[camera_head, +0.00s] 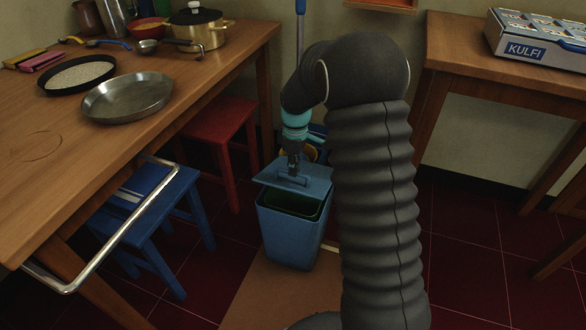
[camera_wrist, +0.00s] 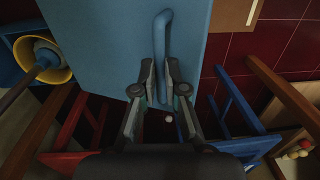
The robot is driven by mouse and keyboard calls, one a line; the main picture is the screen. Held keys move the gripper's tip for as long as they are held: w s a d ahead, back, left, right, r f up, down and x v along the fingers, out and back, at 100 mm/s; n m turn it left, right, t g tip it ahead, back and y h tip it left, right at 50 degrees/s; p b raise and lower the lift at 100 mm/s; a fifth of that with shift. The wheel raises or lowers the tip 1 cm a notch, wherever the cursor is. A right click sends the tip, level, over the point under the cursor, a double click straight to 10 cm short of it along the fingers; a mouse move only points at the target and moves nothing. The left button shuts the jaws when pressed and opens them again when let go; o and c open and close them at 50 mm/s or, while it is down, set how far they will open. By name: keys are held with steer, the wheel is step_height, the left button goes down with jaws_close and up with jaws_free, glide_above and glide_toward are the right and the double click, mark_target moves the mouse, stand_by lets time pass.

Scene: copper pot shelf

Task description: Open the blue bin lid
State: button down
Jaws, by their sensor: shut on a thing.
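The blue bin (camera_head: 290,234) stands on the floor between the two tables. Its blue lid (camera_head: 318,172) is raised above the near rim, and the dark green inside (camera_head: 296,203) shows below it. My gripper (camera_head: 293,172) is above the lid, shut on the blue lid handle. In the wrist view, the lid (camera_wrist: 105,35) fills the upper middle, and the handle (camera_wrist: 163,32) runs down between the fingertips of my gripper (camera_wrist: 160,68). How far back the lid is tilted is hard to tell.
A blue stool (camera_head: 150,215) and a red stool (camera_head: 218,125) stand left of the bin. The left table (camera_head: 50,160) holds pans and a pot, with a metal rail (camera_head: 110,240) at its edge. Another table (camera_head: 500,70) is at right. A brown mat (camera_head: 262,300) lies under the bin.

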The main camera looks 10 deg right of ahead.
steer(key=c, duration=1.2)
jaws_free()
step_height(320, 180, up, 12)
steer(key=shift+w+d, duration=0.25)
steer(key=shift+w, duration=0.1)
